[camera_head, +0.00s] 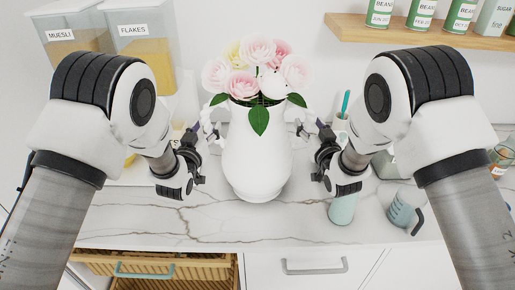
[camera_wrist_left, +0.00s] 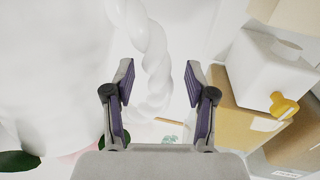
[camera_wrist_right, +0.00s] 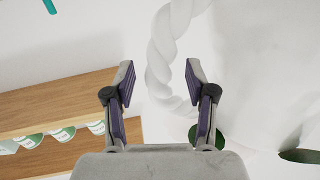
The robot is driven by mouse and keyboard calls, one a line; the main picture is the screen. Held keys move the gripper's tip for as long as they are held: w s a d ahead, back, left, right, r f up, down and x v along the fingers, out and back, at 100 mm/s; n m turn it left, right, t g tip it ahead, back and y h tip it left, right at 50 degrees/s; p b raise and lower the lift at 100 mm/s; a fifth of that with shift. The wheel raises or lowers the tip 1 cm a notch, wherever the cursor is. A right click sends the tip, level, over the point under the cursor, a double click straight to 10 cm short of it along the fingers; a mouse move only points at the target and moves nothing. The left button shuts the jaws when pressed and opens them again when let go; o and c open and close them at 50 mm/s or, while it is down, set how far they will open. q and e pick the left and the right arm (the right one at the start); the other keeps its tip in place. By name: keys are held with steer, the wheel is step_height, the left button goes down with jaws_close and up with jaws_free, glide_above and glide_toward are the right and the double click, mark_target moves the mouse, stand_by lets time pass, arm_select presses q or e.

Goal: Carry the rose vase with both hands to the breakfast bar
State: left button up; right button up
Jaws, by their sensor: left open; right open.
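A white vase (camera_head: 257,160) with pink, cream and white roses (camera_head: 255,68) stands upright on the marble counter between my arms. It has a twisted rope-like handle on each side. My left gripper (camera_head: 203,135) is open at the vase's left handle; in the left wrist view the handle (camera_wrist_left: 153,50) passes between and beyond the fingers. Whether the fingers touch the handles I cannot tell. The breakfast bar cannot be made out.
The marble counter (camera_head: 150,218) has free room in front of the vase. A teal cup (camera_head: 342,209) and a blue-grey jug (camera_head: 403,208) stand right of it. Cereal containers (camera_head: 147,40) stand behind left. A wooden shelf (camera_head: 430,38) with tins is at upper right.

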arm_select(q)
steer(key=shift+w+d+r, duration=0.1)
steer(key=shift+w+d, duration=0.1)
steer(key=shift+w, duration=0.35)
arm_select(e)
steer(key=shift+w+r, duration=0.1)
steer(key=shift+w, duration=0.45)
arm_select(q)
steer(key=shift+w, duration=0.15)
arm_select(e)
steer(key=shift+w+a, duration=0.1)
steer(key=shift+w, duration=0.05)
arm_select(q)
jaws_close()
arm_select(e)
jaws_close()
